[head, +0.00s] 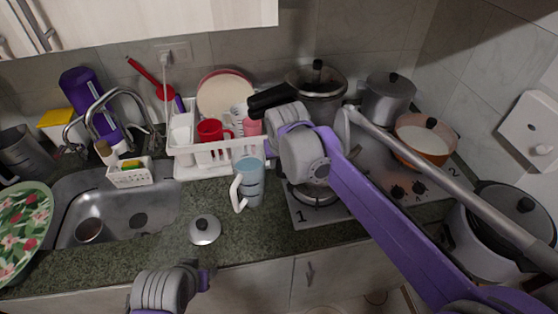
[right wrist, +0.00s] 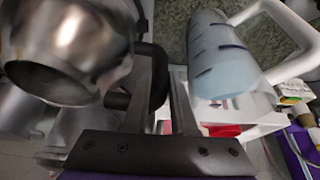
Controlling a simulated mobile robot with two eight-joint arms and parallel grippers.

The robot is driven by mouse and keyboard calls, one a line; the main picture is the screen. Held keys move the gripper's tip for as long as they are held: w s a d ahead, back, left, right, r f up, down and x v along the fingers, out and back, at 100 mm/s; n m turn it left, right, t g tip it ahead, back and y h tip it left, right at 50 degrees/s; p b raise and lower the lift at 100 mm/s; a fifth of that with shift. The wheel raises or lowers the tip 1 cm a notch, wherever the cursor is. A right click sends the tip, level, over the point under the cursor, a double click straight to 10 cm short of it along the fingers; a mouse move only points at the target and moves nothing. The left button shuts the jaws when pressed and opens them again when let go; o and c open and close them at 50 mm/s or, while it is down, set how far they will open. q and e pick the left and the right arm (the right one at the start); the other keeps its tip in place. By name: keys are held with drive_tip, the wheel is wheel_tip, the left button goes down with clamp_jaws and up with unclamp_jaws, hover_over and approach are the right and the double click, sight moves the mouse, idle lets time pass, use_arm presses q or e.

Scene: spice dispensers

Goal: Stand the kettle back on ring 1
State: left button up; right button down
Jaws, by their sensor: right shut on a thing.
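My right gripper (head: 272,98) is raised above the dish rack, left of the hob, in the head view. In the right wrist view its fingers (right wrist: 165,100) are shut on the curved black handle (right wrist: 157,75) of the shiny metal kettle (right wrist: 70,45), which shows large at the left. In the head view the kettle is hidden behind my right wrist and gripper. Ring 1 (head: 315,193) is at the hob's front left, by the printed 1, with its upper part covered by my arm; the part that shows is bare.
A blue pitcher (head: 250,183) stands left of the hob, close to ring 1. A small lid (head: 205,230) lies on the counter. The white dish rack (head: 208,160) is behind. Pots (head: 388,98) and an orange pan (head: 430,135) occupy the hob's back and right.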

drive_tip(key=shift+f, duration=0.25)
drive_tip(key=c, duration=1)
unclamp_jaws()
drive_tip(key=a+p+v, duration=0.1)
drive_tip(key=v, duration=1.2)
drive_tip(key=s+d+f+m+t, duration=0.1)
drive_tip(key=s+d+f+m, duration=0.1)
drive_tip(key=s+d+f, duration=1.5)
drive_tip(key=s+f, duration=0.2)
drive_tip(key=s, duration=0.1)
drive_tip(key=shift+d+f+h, duration=0.2)
drive_tip(key=shift+f+h, duration=0.05)
drive_tip(key=shift+h, duration=0.15)
